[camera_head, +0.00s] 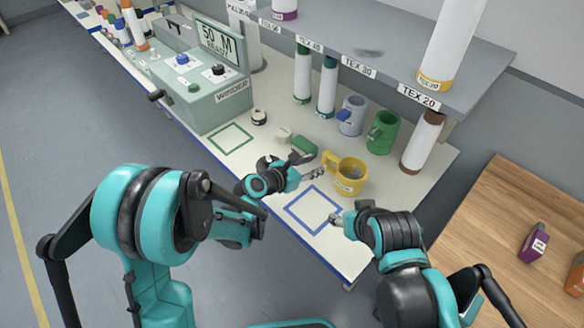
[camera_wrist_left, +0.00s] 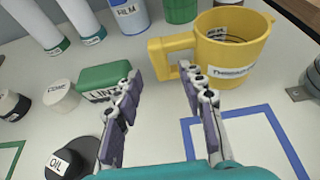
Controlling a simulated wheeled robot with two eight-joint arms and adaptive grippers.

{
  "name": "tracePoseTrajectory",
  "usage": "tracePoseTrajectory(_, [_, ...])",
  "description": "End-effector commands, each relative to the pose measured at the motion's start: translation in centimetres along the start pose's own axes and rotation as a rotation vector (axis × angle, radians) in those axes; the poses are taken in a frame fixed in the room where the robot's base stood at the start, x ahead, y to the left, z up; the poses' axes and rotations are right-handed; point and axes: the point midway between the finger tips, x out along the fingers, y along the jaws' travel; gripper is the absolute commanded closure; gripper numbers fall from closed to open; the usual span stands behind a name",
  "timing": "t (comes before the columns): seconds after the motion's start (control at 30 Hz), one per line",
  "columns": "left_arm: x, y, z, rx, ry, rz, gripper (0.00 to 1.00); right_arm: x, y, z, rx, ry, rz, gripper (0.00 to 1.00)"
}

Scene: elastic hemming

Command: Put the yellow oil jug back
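The yellow jug (camera_head: 351,175) stands upright on the white bench, behind the blue square outline (camera_head: 313,231). In the left wrist view the yellow jug (camera_wrist_left: 232,62) stands ahead at the upper right, its handle towards the left. My left gripper (camera_head: 310,165) is low over the bench, just left of the jug. In the left wrist view the left gripper (camera_wrist_left: 160,75) has its fingers spread, with the handle just beyond the fingertips and nothing held. My right gripper (camera_head: 337,219) is beside the right part of the blue outline; its opening is too small to judge.
A blue jug (camera_head: 352,115) and a green jug (camera_head: 382,132) stand behind the yellow one. A green block (camera_head: 305,146) and a black disc labelled OIL (camera_wrist_left: 70,160) are near my left gripper. The shelf (camera_head: 375,65) overhangs the back. The blue outline's inside is clear.

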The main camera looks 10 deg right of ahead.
Motion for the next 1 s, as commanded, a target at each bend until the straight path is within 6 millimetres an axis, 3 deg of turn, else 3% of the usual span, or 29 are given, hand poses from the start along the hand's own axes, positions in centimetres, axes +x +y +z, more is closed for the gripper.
tracePoseTrajectory(0.23, [-0.6,0.1,0.1,0.030,0.007,0.005,0.60,0.0,0.0,0.0,0.000,0.000,0.000,0.47])
tracePoseTrajectory(0.37, [-3.1,1.0,0.8,0.223,0.059,0.029,0.60,0.0,0.0,0.0,0.000,0.000,0.000,0.47])
tracePoseTrajectory(0.5, [-8.7,2.2,1.3,0.624,0.188,0.049,0.60,0.0,0.0,0.0,0.000,0.000,0.000,0.47])
tracePoseTrajectory(0.67, [-16.2,3.0,0.4,1.124,0.380,0.007,0.60,0.0,0.0,0.0,0.000,0.000,0.000,0.47])
tracePoseTrajectory(0.9, [-27.8,2.6,-3.4,1.803,0.688,-0.226,0.60,0.0,0.0,0.0,0.000,0.000,0.000,0.47])
tracePoseTrajectory(1.0, [-31.8,2.2,-5.3,2.024,0.794,-0.372,0.60,0.0,0.0,0.0,0.000,0.000,0.000,0.47])
